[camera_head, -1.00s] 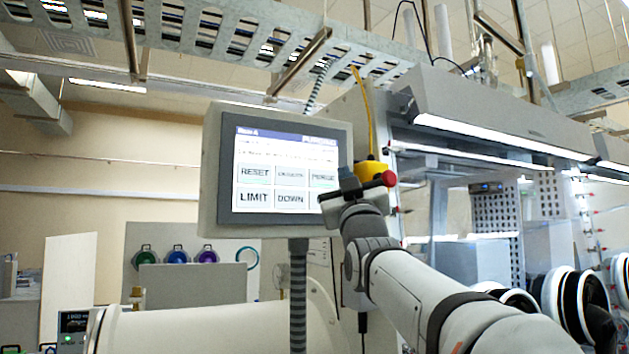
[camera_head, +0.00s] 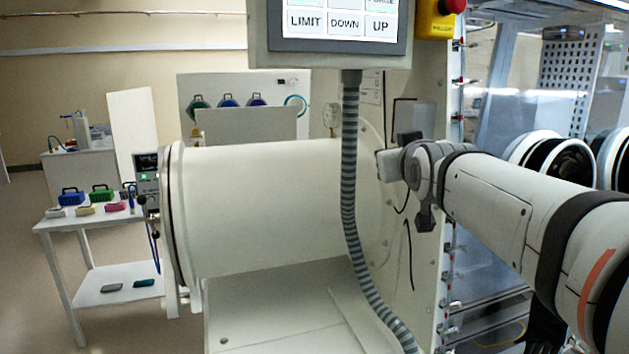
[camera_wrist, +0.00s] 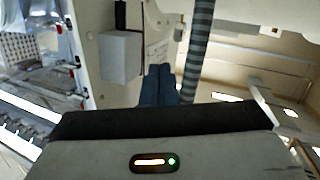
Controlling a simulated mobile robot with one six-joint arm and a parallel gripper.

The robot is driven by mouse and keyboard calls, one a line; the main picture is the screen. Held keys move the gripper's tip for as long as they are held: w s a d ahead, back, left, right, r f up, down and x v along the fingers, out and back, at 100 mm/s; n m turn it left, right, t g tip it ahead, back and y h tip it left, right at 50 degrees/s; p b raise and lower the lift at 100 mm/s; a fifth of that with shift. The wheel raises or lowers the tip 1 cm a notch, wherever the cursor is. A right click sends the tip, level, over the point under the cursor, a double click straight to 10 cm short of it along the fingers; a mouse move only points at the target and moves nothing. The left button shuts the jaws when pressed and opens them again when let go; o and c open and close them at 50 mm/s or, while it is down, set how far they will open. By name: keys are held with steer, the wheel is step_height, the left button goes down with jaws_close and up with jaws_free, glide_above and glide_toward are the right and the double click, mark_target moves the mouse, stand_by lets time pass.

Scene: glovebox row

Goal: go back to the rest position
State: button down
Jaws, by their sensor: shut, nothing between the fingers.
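My gripper (camera_wrist: 158,72) shows in the wrist view as two dark blue fingers side by side, shut with nothing between them. In the head view my arm reaches in from the right, and its wrist end is beside the white cylinder's right end. The fingers cannot be made out clearly there. The touch panel (camera_head: 345,22) hangs above and left of the wrist, with LIMIT, DOWN and UP buttons visible and its top cut off.
The large white cylinder (camera_head: 265,205) and a ribbed grey conduit (camera_head: 349,190) stand left of my arm. A red emergency button (camera_head: 452,6) is above it. Glove ports (camera_head: 555,165) are at the right. A white side table (camera_head: 75,222) holds several coloured items at the left.

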steer(key=s+f+m+g, duration=0.1)
steer(key=s+f+g, duration=0.5)
steer(key=s+f, duration=0.6)
steer(key=s+f+m+g, duration=0.1)
steer(key=s+f+g, duration=0.6)
steer(key=s+f, duration=0.6)
step_height(320, 180, down, 6)
steer(key=shift+s+a+f, duration=0.1)
steer(key=shift+s+a, duration=0.1)
steer(key=shift+s, duration=0.1)
